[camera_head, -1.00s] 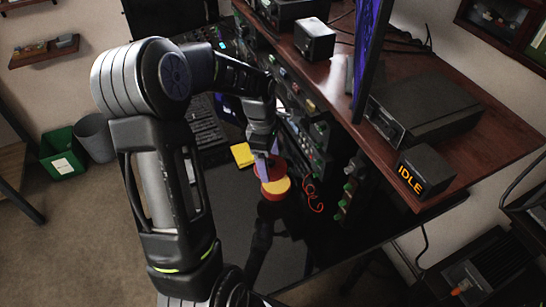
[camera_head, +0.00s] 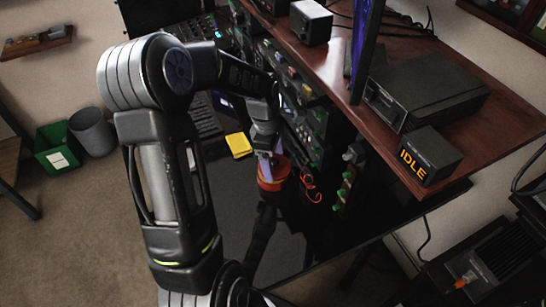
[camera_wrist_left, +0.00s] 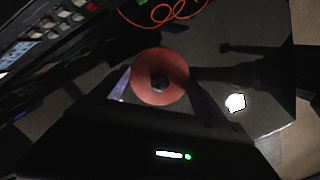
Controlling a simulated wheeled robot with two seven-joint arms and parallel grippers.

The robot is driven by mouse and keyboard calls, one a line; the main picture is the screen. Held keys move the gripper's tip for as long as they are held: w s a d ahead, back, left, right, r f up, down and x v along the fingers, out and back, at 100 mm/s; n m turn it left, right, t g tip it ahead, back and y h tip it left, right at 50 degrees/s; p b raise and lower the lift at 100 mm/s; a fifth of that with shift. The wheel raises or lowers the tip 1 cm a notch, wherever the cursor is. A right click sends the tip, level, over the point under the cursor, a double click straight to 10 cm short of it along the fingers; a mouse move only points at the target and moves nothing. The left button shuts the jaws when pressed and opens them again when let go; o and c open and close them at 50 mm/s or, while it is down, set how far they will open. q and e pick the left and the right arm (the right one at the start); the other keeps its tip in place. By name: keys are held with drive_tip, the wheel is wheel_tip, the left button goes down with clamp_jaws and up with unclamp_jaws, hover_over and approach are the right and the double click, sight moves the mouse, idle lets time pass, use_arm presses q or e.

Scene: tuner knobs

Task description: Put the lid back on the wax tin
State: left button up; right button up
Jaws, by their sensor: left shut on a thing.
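The wax tin (camera_head: 271,185) is a low red round tin on the dark desk. The lid (camera_wrist_left: 150,92) is a red disc with a dark knob at its centre. My left gripper (camera_head: 268,160) is shut on the lid, with its fingers pointing down at it. In the head view the lid lies over the tin and hides the yellow wax. I cannot tell whether the lid's rim touches the tin all round. In the left wrist view the lid sits between the two fingers and hides the tin. My right gripper is not in view.
A yellow pad (camera_head: 238,145) lies on the desk, left of the tin. An orange-red cable (camera_head: 311,186) curls right of it, near the rack of knobs (camera_head: 312,125). The desk in front of the tin is clear. A wooden shelf (camera_head: 450,165) overhangs at right.

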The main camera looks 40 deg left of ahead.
use_arm(q)
drive_tip(key=shift+s+a+f, duration=0.1)
drive_tip(key=shift+f, duration=0.45)
drive_tip(key=shift+f+b, duration=0.35)
drive_tip(key=shift+b, duration=0.05)
drive_tip(key=shift+a, duration=0.15)
drive_tip(key=shift+f, duration=0.1)
idle(0.8)
idle(0.8)
drive_tip(key=o, duration=1.2)
drive_tip(key=shift+o, duration=0.2)
